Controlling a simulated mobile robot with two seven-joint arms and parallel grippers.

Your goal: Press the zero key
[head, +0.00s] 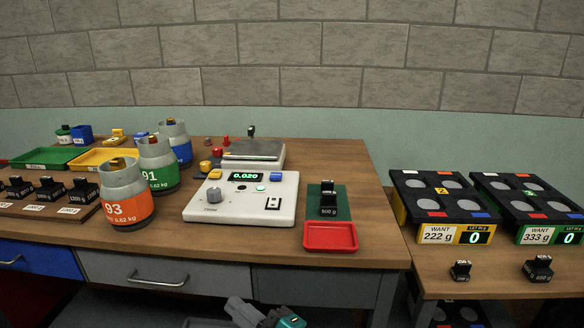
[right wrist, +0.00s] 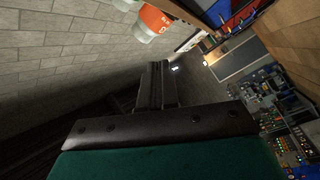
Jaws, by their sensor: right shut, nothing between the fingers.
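The scale (head: 243,199) is a white console on the wooden table with a weighing plate (head: 253,150) behind it. Its green display (head: 246,176) reads 0.020. A yellow key (head: 214,174) sits left of the display and a blue key (head: 277,176) right of it; I cannot read which is the zero key. A knob (head: 214,195) and a black-and-white switch (head: 272,203) are lower on the panel. My right gripper (head: 243,309) is at the bottom of the head view, below and in front of the table edge, apart from the scale. Its fingers (right wrist: 154,88) are shut and empty in the right wrist view. My left gripper is out of view.
Gas canisters, including an orange one (head: 126,207), stand left of the scale. A red tray (head: 330,236) and a 500 g weight (head: 328,199) on a green mat stand right of it. Two black weighing stations (head: 440,193) (head: 527,196) are on the right table. Drawers (head: 166,274) lie under the table edge.

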